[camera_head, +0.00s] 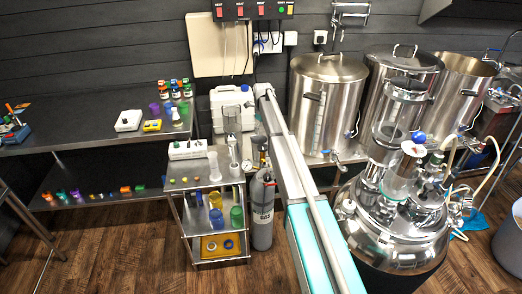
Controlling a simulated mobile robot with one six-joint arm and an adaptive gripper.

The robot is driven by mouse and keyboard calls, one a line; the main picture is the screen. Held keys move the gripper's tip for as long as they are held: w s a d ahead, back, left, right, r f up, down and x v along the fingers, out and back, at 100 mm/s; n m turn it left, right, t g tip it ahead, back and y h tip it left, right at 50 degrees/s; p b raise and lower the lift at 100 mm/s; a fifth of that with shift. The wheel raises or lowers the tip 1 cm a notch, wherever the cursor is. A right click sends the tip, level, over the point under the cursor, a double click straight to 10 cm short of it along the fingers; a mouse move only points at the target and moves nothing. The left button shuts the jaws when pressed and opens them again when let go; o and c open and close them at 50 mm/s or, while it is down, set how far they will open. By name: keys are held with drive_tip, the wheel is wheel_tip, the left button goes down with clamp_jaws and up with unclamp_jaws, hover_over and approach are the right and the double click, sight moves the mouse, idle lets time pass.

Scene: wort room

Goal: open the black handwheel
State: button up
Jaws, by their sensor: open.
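I cannot make out the black handwheel with certainty; the picture is too small. Small dark and blue fittings sit among pipes and hoses on the lid of the round steel vessel (395,240) at the right. A grey gas cylinder (262,212) stands upright on the floor near the middle, with a gauge and valve fittings at its top, partly beside my arm. My teal and grey arm runs from the bottom edge up to the middle. My gripper's fingers do not show.
A steel trolley (207,186) with cups and cylinders stands left of the gas cylinder. A long steel bench (90,133) is at the left. Large steel kettles (326,95) line the back right. A white jerrycan (232,105) stands behind the trolley. The floor at lower left is largely clear.

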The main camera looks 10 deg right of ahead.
sight(262, 146)
drive_tip(key=shift+f+b, duration=4.8)
drive_tip(key=shift+f, duration=0.25)
